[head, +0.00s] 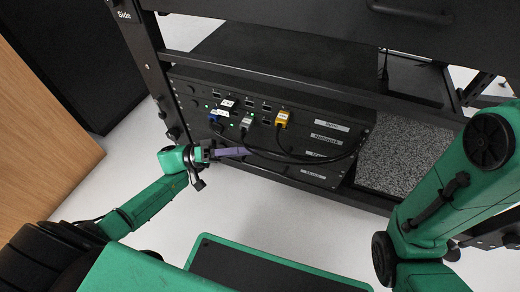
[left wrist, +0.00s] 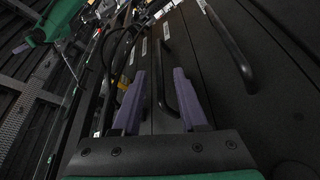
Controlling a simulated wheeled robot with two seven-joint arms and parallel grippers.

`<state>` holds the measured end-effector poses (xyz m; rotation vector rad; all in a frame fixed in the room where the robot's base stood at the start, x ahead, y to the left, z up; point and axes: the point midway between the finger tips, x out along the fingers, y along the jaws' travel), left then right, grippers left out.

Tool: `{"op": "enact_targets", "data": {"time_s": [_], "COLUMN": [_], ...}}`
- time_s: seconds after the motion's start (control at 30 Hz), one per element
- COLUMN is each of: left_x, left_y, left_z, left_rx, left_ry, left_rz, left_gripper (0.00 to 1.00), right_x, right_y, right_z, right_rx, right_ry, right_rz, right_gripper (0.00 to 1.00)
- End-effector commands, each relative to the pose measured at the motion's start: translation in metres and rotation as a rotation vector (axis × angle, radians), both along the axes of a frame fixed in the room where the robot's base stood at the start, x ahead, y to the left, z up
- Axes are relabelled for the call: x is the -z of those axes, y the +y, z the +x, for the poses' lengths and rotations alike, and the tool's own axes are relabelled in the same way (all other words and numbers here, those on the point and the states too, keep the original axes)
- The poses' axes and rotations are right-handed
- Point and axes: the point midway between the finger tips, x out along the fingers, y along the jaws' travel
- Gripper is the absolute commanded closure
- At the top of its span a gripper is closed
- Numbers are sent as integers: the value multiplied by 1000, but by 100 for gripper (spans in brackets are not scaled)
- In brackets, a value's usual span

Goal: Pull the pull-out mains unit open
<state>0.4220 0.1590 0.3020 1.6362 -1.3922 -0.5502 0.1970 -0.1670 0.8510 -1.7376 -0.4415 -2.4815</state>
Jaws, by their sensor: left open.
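A black rack holds stacked units with labels at their right ends; the lower labels (head: 313,173) are too small to read surely, so I cannot tell which front is the mains unit. My left gripper (head: 236,152) is in front of the lower units in the head view. In the left wrist view its two purple fingers (left wrist: 160,100) are apart. A black bar handle (left wrist: 166,75) on a dark front shows between and beyond the fingers; contact cannot be told. A second bar handle (left wrist: 228,45) lies to the right.
Blue, grey and yellow plugs (head: 282,118) sit in the upper units, and black cables (head: 330,158) loop across the labelled fronts beside my left gripper. A speckled grey panel (head: 405,155) is to the right. Pale floor (head: 260,215) in front of the rack is clear.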

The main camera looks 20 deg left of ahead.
Motion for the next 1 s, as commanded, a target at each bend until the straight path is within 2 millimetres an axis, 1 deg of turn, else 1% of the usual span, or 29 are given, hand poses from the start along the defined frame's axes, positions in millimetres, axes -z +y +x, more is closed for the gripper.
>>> {"op": "enact_targets", "data": {"time_s": [0.03, 0.1, 0.2, 0.3, 0.47, 0.5, 0.57, 0.6, 1.0], "left_x": [0, -2, -6, -9, -9, -9, -9, -9, -9], "left_y": [-11, -23, -34, -38, -38, -38, -38, -38, -38], "left_z": [3, 7, 10, 11, 12, 12, 11, 11, 11], "left_rx": [0, 1, -1, -2, -2, -2, -2, -2, -3], "left_ry": [-4, -4, -3, -1, -1, -1, -1, -1, -1], "left_rz": [-4, -3, -2, -1, -1, -1, -1, -1, 0], "left_gripper": [58, 58, 58, 58, 58, 62, 84, 100, 100], "right_x": [8, 12, 14, 14, 13, 13, 13, 13, 13], "right_y": [0, 0, 0, 0, 0, 0, 0, 0, 0], "right_z": [0, -1, -1, -1, -1, -1, -1, -1, -2], "right_rx": [0, 0, 0, 0, 0, 0, 0, 0, 1], "right_ry": [-1, -1, -1, 0, 0, 0, 0, -1, -4], "right_rz": [0, -1, -1, -1, -1, -1, -1, -1, -1], "right_gripper": [100, 100, 100, 100, 100, 100, 100, 100, 100]}}
